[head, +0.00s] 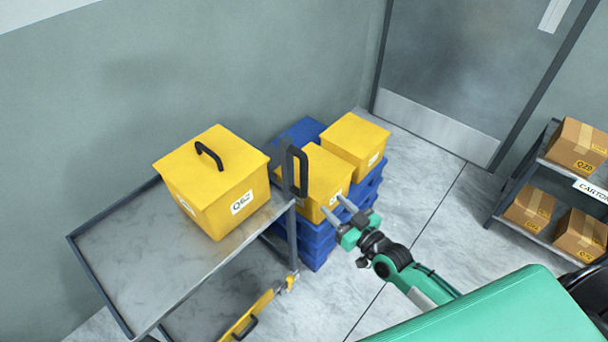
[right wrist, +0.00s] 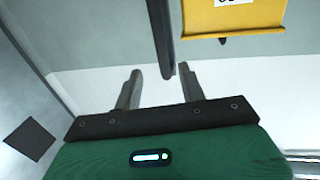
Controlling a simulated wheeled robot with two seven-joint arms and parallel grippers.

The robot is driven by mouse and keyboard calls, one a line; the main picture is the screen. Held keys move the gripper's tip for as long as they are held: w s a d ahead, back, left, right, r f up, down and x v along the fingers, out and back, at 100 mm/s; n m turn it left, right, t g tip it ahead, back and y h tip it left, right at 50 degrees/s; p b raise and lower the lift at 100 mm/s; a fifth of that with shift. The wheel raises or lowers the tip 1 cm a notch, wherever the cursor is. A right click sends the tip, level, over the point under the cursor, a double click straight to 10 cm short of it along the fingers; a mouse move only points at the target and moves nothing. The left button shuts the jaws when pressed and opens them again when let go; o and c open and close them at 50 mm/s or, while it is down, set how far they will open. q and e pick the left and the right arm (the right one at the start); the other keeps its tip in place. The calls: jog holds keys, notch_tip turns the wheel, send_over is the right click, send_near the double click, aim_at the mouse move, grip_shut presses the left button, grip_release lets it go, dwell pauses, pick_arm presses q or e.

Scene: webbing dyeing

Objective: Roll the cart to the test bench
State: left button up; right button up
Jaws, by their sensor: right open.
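The grey metal cart (head: 130,255) stands along the wall at the left. A yellow lidded box marked Q62 (head: 215,180) sits on its top shelf. The cart's dark upright handle (head: 303,172) rises at its right end. My right gripper (head: 332,206) is open and empty just right of and nearer than the handle. In the right wrist view, a dark bar (right wrist: 162,35), apparently the handle, ends between the open fingertips; I cannot tell whether they touch it. My left gripper is not in view. I see no test bench.
Yellow boxes (head: 354,143) stand on stacked blue pallets or crates (head: 316,237) behind the handle. A yellow item (head: 247,318) shows low by the cart. A shelf rack (head: 512,192) with cartons is at right. Grey floor (head: 430,190) lies clear before the door (head: 465,70).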

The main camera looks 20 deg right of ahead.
aim_at(306, 178)
jog(key=p+x, duration=0.1)
jog(key=x, duration=0.6)
jog(key=p+x, duration=0.1)
jog(key=x, duration=0.5)
jog(key=shift+w+a+r, duration=0.15)
jog(key=shift+w+r, duration=0.05)
jog(key=shift+w, duration=0.2)
grip_shut()
